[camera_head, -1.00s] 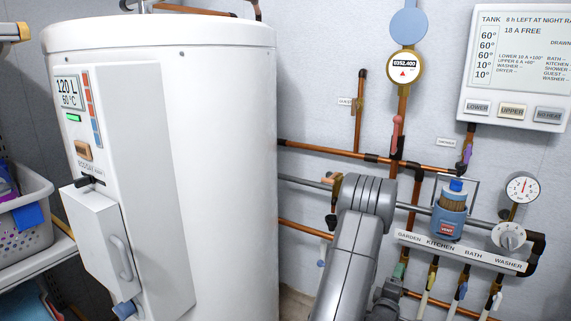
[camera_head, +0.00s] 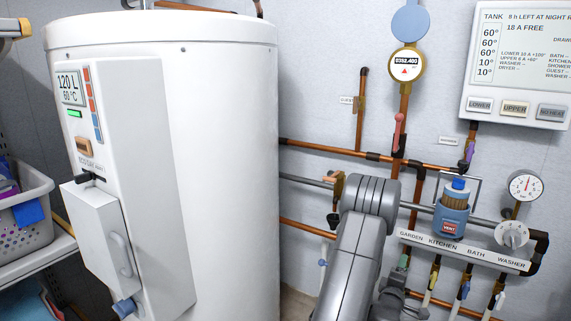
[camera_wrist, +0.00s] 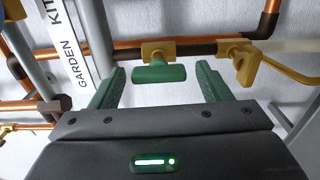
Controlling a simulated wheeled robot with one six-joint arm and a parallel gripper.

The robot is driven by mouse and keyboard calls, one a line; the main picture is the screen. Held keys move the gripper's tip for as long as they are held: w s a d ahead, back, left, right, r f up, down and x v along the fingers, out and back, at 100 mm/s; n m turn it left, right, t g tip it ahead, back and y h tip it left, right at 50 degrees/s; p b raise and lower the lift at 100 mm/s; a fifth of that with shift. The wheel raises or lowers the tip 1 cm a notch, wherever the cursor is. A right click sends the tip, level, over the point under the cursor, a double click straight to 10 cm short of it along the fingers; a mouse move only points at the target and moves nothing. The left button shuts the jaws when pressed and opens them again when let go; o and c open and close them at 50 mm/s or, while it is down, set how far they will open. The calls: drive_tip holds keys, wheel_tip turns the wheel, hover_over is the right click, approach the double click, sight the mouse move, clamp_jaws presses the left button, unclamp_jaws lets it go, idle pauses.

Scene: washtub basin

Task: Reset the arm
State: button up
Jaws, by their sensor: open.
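My gripper (camera_wrist: 158,88) shows in the wrist view with its two green fingers spread apart and nothing held between them. A green valve handle (camera_wrist: 158,74) on a brass fitting sits just beyond the fingertips, roughly centred in the gap; I cannot tell whether they touch. In the head view my grey arm (camera_head: 355,240) rises in front of the pipes, and the gripper itself is hidden or out of frame there.
A white tank (camera_head: 220,150) fills the left side. Copper pipes (camera_head: 320,149), a blue vent unit (camera_head: 452,215) and a labelled strip (camera_head: 464,252) lie close around my arm. A brass valve (camera_wrist: 245,62) is right of the green handle. A basket (camera_head: 25,213) is far left.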

drive_tip(key=p+v, duration=0.2)
drive_tip(key=v, duration=1.1)
drive_tip(key=b+x, duration=0.2)
drive_tip(key=x, duration=1.2)
drive_tip(key=shift+b, duration=0.35)
drive_tip(key=shift+w+d, duration=0.1)
drive_tip(key=m, duration=0.3)
drive_tip(key=shift+r+m, duration=0.1)
drive_tip(key=shift+m, duration=0.3)
drive_tip(key=m, duration=0.5)
drive_tip(key=shift+r, duration=0.1)
drive_tip(key=m, duration=0.9)
drive_tip(key=shift+s+d, duration=0.15)
drive_tip(key=shift+s, duration=0.05)
drive_tip(key=shift+r, duration=0.1)
